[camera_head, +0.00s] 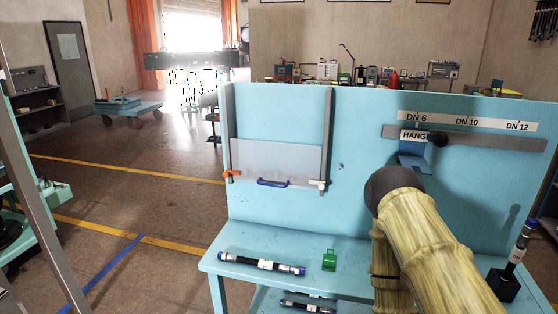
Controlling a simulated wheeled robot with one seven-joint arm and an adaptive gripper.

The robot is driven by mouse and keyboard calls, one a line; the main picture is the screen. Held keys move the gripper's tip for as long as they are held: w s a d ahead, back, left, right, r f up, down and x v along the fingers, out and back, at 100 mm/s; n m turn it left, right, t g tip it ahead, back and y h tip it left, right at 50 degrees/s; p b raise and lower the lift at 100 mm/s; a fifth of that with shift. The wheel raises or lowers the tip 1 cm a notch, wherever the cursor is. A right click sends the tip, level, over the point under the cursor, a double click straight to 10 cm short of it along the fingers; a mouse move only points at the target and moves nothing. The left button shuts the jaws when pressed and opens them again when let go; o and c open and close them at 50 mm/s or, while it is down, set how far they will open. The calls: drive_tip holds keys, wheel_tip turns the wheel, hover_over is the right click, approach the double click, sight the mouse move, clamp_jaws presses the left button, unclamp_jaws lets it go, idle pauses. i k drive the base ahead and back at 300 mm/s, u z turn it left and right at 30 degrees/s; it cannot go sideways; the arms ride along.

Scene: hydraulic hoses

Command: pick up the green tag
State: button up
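The green tag (329,260) lies on the light blue bench top (225,265), right of a black hose with blue end caps (262,263). It looks like a small flat piece with a narrower upper part. Nothing touches it in this view. My arm, with a yellow wood-like surface and a dark rounded joint, stands to the right of the tag. My gripper does not show, so its opening and any contents cannot be seen.
The blue back panel (275,115) rises behind the bench top. It carries a grey rail (490,140) with DN labels and a blue hanger bracket (412,155). More hoses lie on a lower shelf (308,303). A hose stands upright in a black holder (503,284) at right.

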sight(329, 260)
drive_tip(key=u, duration=2.1)
drive_tip(key=i, duration=1)
drive_tip(key=z, duration=3.25)
